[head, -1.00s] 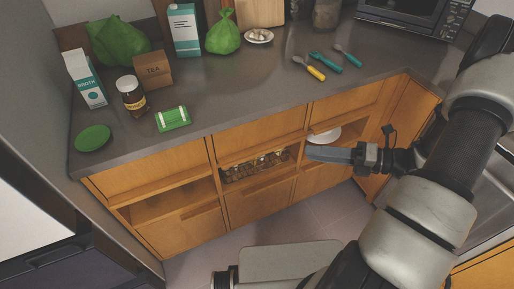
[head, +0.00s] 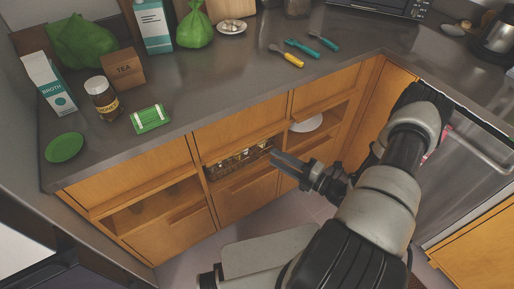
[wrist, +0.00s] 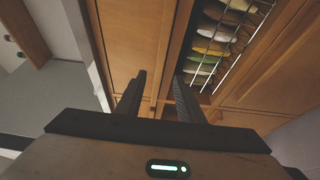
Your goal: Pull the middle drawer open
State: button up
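The middle column of the maple cabinet has a closed upper drawer front (head: 238,133). Below it is an open shelf with a wire rack (head: 238,162) of bottles or jars, then a lower front (head: 246,197). My gripper (head: 273,157) is open and empty, in front of the right part of the middle column. In the wrist view, my gripper's (wrist: 158,82) two dark fingers stand apart, pointing at wooden panel (wrist: 135,35) with the rack (wrist: 225,35) to its right. Contact with the cabinet cannot be told. My forearm hides part of the right side.
The grey counter (head: 200,95) above holds a broth carton (head: 48,82), a honey jar (head: 102,98), a tea box (head: 123,69), a green packet (head: 150,119) and utensils (head: 290,58). Side columns flank the middle one.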

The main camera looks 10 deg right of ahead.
aim_at(252, 145)
jog(key=x, duration=0.9)
jog(key=shift+d, duration=0.1)
grip_shut()
